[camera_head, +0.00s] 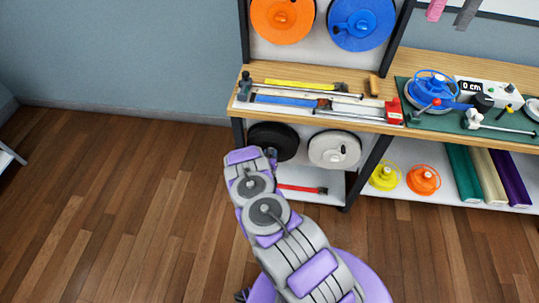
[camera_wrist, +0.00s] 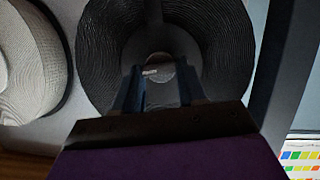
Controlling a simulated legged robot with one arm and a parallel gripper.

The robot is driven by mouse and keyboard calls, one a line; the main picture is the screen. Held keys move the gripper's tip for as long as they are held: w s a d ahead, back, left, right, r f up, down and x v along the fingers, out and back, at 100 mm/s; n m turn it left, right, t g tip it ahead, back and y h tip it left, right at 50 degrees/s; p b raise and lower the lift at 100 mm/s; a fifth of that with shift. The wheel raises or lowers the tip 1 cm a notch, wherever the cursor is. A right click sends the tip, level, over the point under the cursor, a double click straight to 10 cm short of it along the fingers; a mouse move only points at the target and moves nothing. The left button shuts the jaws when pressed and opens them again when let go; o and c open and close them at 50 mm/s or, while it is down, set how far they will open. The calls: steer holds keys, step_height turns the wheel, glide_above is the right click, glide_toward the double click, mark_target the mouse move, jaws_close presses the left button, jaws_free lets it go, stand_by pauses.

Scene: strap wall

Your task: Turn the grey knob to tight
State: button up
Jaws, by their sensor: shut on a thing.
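The black strap roll (camera_head: 275,138) hangs on the lower panel below the bench, left of the white roll. In the wrist view the black roll (camera_wrist: 103,55) fills the middle. The round grey knob (camera_wrist: 162,68) sits at its centre, with a small pale mark on its face. My gripper (camera_wrist: 158,82) has one finger on each side of the knob and is shut on it. The fingertips are dark and their contact is in shadow. In the head view my arm hides the knob and most of the gripper.
The white roll (camera_head: 334,149) is close beside the black one. The bench top (camera_head: 300,72) with tools overhangs both rolls. A dark post (camera_head: 368,170) stands to the right. A red-handled tool (camera_head: 300,188) lies on the low shelf. The wooden floor at left is clear.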

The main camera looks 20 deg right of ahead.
steer(key=shift+r+m+y+p, duration=0.15)
steer(key=shift+m+y+p, duration=0.25)
steer(key=shift+p, duration=0.3)
steer(key=shift+s+f+m+t+p, duration=0.1)
steer(key=shift+f+m+t+p, duration=0.1)
steer(key=shift+m+t+p, duration=0.15)
steer(key=o, duration=1.1)
steer(key=shift+c, duration=0.2)
steer(key=shift+r, duration=0.1)
steer(key=shift+s+a+r, duration=0.3)
steer(key=shift+s+a, duration=0.05)
steer(key=shift+s, duration=0.1)
steer(key=p+v, duration=0.3)
steer(key=v, duration=1.3)
steer(key=shift+d, duration=0.1)
